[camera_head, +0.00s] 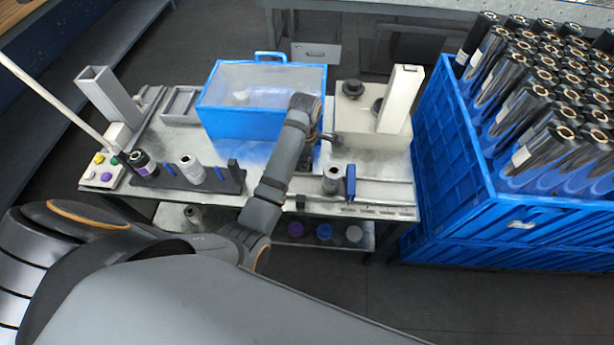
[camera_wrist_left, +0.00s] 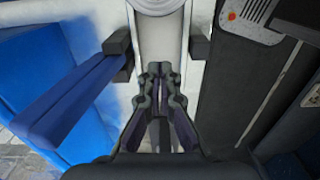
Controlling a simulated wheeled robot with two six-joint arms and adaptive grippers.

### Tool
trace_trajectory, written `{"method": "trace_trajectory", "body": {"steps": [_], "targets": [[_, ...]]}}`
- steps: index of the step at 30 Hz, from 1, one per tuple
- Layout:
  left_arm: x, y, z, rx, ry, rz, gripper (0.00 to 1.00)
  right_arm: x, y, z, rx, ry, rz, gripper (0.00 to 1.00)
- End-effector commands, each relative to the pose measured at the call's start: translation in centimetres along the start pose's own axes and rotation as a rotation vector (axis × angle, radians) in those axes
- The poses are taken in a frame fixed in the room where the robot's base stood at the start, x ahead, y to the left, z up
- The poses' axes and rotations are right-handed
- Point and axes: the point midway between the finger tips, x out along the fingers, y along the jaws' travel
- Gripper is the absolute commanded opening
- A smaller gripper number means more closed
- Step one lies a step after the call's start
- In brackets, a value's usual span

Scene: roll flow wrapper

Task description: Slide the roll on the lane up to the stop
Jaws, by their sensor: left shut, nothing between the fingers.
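My left gripper (camera_head: 308,160) is low to the left of the roll, partly hidden by my own arm. In the left wrist view the gripper (camera_wrist_left: 160,76) is shut and empty over the pale strip (camera_wrist_left: 160,45), with the roll's rounded end (camera_wrist_left: 158,6) ahead of the fingertips, apart from them. My right gripper is out of view.
A blue bin (camera_head: 235,124) and a pale machine block (camera_head: 400,100) stand behind the lane. A dark rack (camera_head: 170,182) with two rolls lies left. Blue crates (camera_head: 485,215) full of dark rolls stand right. In the wrist view a blue bar (camera_wrist_left: 70,100) and dark brackets flank the strip.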

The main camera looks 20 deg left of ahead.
Motion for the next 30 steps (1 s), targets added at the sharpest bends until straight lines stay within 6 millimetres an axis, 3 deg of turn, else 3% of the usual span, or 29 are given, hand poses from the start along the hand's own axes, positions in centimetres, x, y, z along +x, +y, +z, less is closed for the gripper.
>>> {"method": "trace_trajectory", "body": {"steps": [3,7,11,17,22,30], "targets": [[0.8,0.0,0.0,0.0,0.001,-0.003,0.0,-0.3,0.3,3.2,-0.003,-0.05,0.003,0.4],[3.1,-0.1,-0.1,0.0,0.002,-0.005,0.0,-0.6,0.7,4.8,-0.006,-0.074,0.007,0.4],[6.0,-0.1,-0.1,-0.001,0.003,-0.005,0.0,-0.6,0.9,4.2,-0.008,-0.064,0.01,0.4],[10.3,-0.1,-0.1,-0.002,0.002,-0.003,0.0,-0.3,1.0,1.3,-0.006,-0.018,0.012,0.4],[9.8,0.0,2.9,-0.001,-0.002,-0.002,0.0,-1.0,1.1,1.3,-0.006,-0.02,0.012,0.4],[9.9,0.0,4.0,-0.002,0.0,0.0,0.0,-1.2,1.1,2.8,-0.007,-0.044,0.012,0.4]]}}
